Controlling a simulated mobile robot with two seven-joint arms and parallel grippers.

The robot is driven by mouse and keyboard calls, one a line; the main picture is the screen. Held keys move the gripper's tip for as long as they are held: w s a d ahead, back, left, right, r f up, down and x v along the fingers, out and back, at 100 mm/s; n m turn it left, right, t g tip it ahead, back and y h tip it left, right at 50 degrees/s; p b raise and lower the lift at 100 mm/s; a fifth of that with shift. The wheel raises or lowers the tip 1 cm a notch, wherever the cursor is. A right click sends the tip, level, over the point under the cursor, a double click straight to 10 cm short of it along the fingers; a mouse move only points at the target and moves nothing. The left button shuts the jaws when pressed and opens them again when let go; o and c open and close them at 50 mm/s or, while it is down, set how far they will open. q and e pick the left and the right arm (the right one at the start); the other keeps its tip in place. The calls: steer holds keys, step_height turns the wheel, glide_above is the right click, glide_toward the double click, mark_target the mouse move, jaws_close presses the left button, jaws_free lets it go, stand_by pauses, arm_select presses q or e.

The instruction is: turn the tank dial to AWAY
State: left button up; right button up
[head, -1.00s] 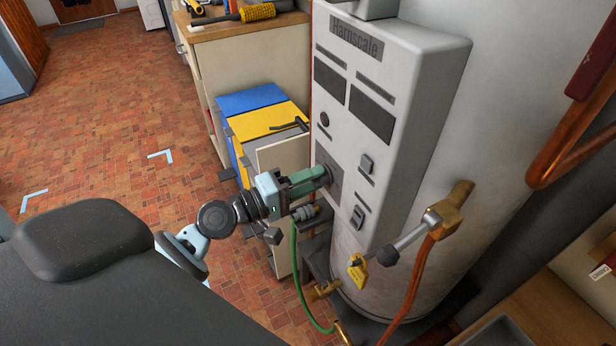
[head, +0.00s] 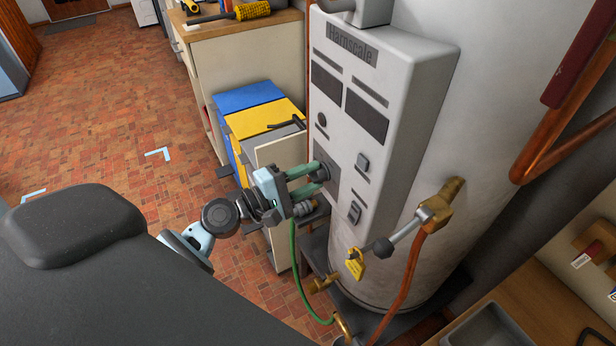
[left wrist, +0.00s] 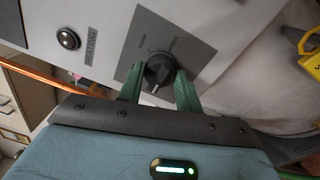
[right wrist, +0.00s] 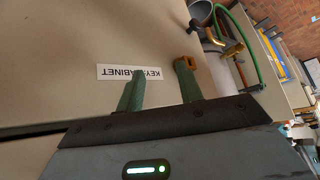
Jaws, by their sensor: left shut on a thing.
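The tank dial (head: 325,172) is a dark round knob on a grey plate low on the front of the pale control box of the tank. It also shows in the left wrist view (left wrist: 159,71), with small lettering around it that I cannot read surely. My left gripper (head: 318,178) is shut on the dial, one green finger on each side; in the left wrist view its fingers (left wrist: 160,84) flank the knob. My right gripper (right wrist: 158,80) is open and empty, in front of a pale surface with a KEY CABINET label (right wrist: 129,72). It is not in the head view.
Two switches (head: 362,162) (head: 354,212) sit right of the dial, and a round button (head: 321,119) above it. A lever valve (head: 405,232) with a yellow tag (head: 355,265) and a green hose (head: 298,270) are close below. A cabinet (head: 240,70) stands behind.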

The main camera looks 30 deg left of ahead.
arm_select(q)
steer(key=o, duration=0.8)
steer(key=shift+o, duration=0.9)
arm_select(e)
steer(key=shift+w, duration=0.35)
arm_select(q)
steer(key=b+v, duration=0.2)
steer(key=v, duration=0.5)
steer(key=shift+s+b, duration=0.35)
steer(key=shift+s, duration=0.05)
arm_select(e)
steer(key=s+f, duration=0.2)
steer(key=f, duration=0.1)
steer(key=shift+s+a, duration=0.1)
steer(key=shift+s, duration=0.05)
arm_select(q)
steer(key=shift+a+f, duration=0.1)
steer(key=shift+a, duration=0.05)
arm_select(e)
steer(key=shift+w, duration=0.2)
